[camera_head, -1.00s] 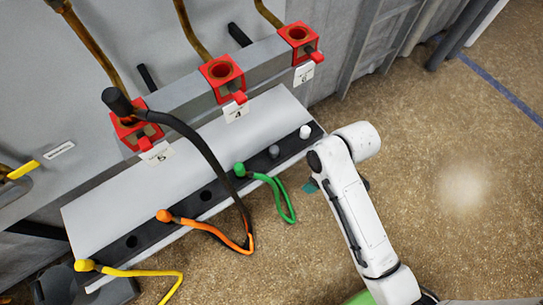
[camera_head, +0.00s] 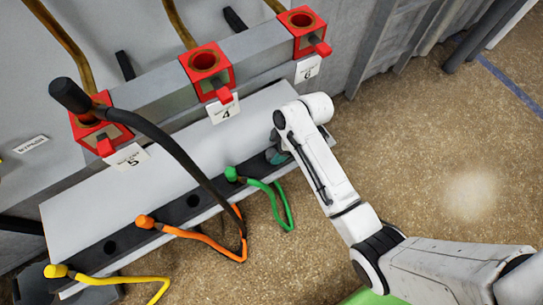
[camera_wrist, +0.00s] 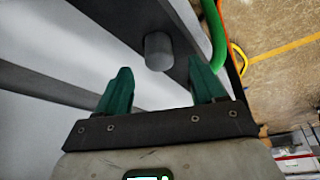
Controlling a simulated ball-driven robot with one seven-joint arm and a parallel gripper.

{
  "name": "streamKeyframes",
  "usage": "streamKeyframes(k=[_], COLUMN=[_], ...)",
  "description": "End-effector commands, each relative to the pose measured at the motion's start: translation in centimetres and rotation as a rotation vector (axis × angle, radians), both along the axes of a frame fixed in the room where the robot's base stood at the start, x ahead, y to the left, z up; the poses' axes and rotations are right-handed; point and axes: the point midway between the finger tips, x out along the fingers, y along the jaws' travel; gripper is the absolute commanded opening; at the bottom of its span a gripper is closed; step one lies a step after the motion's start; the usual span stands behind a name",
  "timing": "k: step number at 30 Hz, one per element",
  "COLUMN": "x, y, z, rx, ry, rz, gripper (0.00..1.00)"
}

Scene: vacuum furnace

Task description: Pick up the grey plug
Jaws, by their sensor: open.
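The grey plug (camera_wrist: 158,52) is a short grey cylinder standing in the dark strip of the rack. In the wrist view it is ahead of my gripper (camera_wrist: 160,68), between the lines of its two green fingers. The fingers are apart, with nothing between them at the tips; I cannot tell how far the plug is from them. In the head view my gripper (camera_head: 279,155) is over the right end of the rack, mostly behind my arm, and I cannot make out the grey plug there.
The rack (camera_head: 160,180) also holds a green plug (camera_head: 231,174), an orange plug (camera_head: 145,221) and a yellow plug (camera_head: 56,271), each with a cable. A black cable (camera_head: 170,145) hangs across the rack from a red socket (camera_head: 100,124). Open floor lies to the right.

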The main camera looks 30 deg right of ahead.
Motion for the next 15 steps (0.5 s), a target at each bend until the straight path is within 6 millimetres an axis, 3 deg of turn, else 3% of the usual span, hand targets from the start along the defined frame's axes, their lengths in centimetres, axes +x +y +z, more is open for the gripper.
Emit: streamKeyframes(k=[6, 15], x=[0.7, 0.9], y=[1.2, 1.5], z=[-3.1, -3.9], rx=[0.0, -0.001], ry=[0.003, 0.001], rz=[0.001, -0.001], gripper=[0.69, 0.69])
